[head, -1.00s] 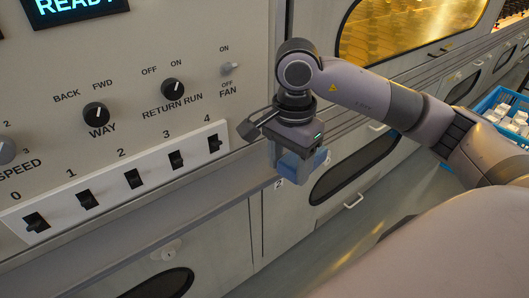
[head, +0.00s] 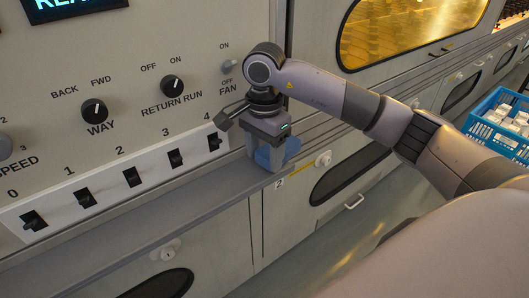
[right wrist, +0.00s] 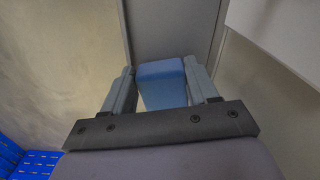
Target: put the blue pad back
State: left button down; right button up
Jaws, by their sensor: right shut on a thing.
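My right gripper (head: 272,160) is shut on the blue pad (head: 264,158). In the head view the pad shows only partly between the grey fingers. In the right wrist view the blue pad (right wrist: 163,85) sits between the two fingers (right wrist: 160,88). The gripper points down at the right part of the grey ledge (head: 190,200) below the control panel (head: 130,130). I cannot tell whether the pad touches the ledge. My left gripper is not in view.
The panel's row of switches (head: 132,177) and a fan toggle (head: 229,66) are left of the gripper. A blue crate (head: 490,138) with white boxes stands at the far right. The ledge left of the gripper is clear.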

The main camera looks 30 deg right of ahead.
jog(key=shift+f, duration=0.2)
jog(key=o, duration=1)
jog(key=shift+o, duration=0.2)
